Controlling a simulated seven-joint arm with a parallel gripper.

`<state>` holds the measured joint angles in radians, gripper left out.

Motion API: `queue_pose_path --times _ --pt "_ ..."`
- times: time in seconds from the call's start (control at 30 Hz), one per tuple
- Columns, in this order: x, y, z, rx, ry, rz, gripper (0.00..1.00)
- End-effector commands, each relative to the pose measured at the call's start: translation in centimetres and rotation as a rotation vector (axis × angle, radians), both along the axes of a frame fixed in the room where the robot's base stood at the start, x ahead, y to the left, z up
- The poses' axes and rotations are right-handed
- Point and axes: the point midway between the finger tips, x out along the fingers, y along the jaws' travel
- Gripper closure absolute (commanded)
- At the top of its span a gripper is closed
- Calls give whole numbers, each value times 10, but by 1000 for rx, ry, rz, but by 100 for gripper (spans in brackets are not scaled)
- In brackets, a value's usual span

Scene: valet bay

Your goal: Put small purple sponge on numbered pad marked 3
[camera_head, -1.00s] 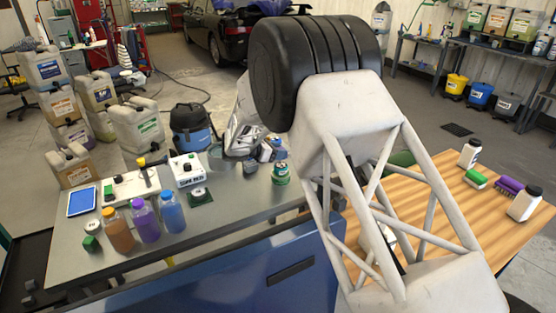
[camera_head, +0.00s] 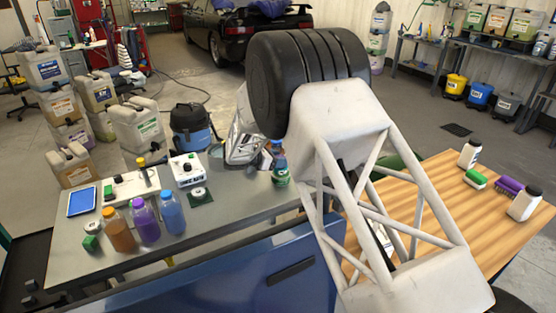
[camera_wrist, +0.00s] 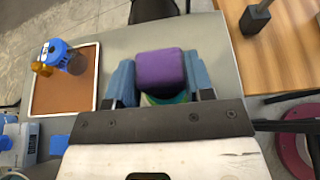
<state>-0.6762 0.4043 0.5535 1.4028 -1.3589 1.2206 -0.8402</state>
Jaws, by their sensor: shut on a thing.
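The small purple sponge (camera_wrist: 160,68) is between the two blue fingers of my gripper (camera_wrist: 160,82) in the wrist view, and the fingers are shut on it. A green and teal round thing shows just below the sponge there; I cannot tell whether they touch. In the head view my arm hides the fingertips and the sponge. No pad with a readable 3 shows in either view. A dark green pad (camera_head: 201,201) with a white round thing on it lies on the grey bench, but I can read no number on it.
The grey bench (camera_head: 62,262) holds several bottles, a white box (camera_head: 187,169) and a green can (camera_head: 281,178) near my arm. A brown tray (camera_wrist: 58,108) with a blue-topped bottle is left in the wrist view. A wooden table (camera_head: 440,215) stands at right.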

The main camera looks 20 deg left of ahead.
Motion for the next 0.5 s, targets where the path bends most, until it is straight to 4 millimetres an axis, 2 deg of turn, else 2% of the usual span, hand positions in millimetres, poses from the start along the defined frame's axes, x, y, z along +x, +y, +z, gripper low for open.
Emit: queue_pose_path --times 0.07,0.1,0.23,0.5 --pt "0 0 -2 -1 1 0 74" --pt "0 0 -2 0 0 0 48" --pt "0 0 -2 0 0 0 28" --pt "0 0 -2 0 0 0 27"
